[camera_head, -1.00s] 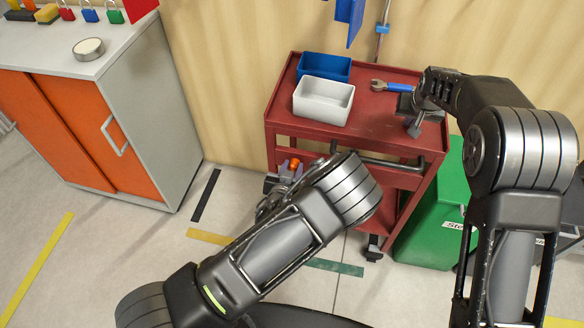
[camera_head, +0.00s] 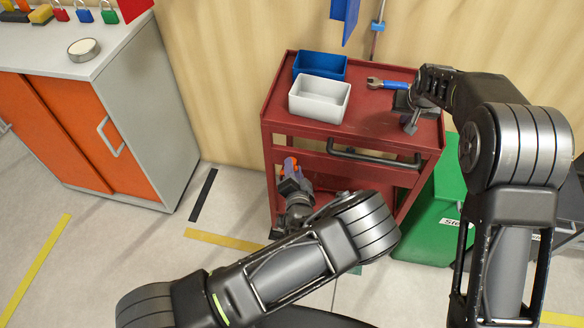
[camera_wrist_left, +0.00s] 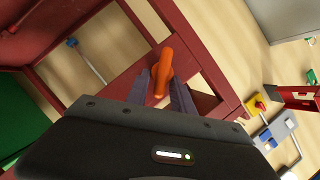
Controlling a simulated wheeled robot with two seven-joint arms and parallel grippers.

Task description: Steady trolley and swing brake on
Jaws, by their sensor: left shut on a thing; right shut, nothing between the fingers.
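The red trolley (camera_head: 372,130) stands against the wall, with a dark push handle (camera_head: 375,157) along its near side. An orange lever (camera_wrist_left: 162,70), which looks like the brake, sits at the trolley's left frame. My left gripper (camera_wrist_left: 162,88) is shut on the lever, with a finger on each side. In the head view this left gripper (camera_head: 289,172) is at the trolley's left side, below the top; its fingers partly hide the lever. My right gripper (camera_head: 408,124) is shut and empty at the right of the trolley top; whether it touches is unclear.
A white bin (camera_head: 319,98), a blue bin (camera_head: 320,65) and a blue-handled wrench (camera_head: 388,84) lie on the trolley top. A green bin (camera_head: 428,222) stands right of the trolley.

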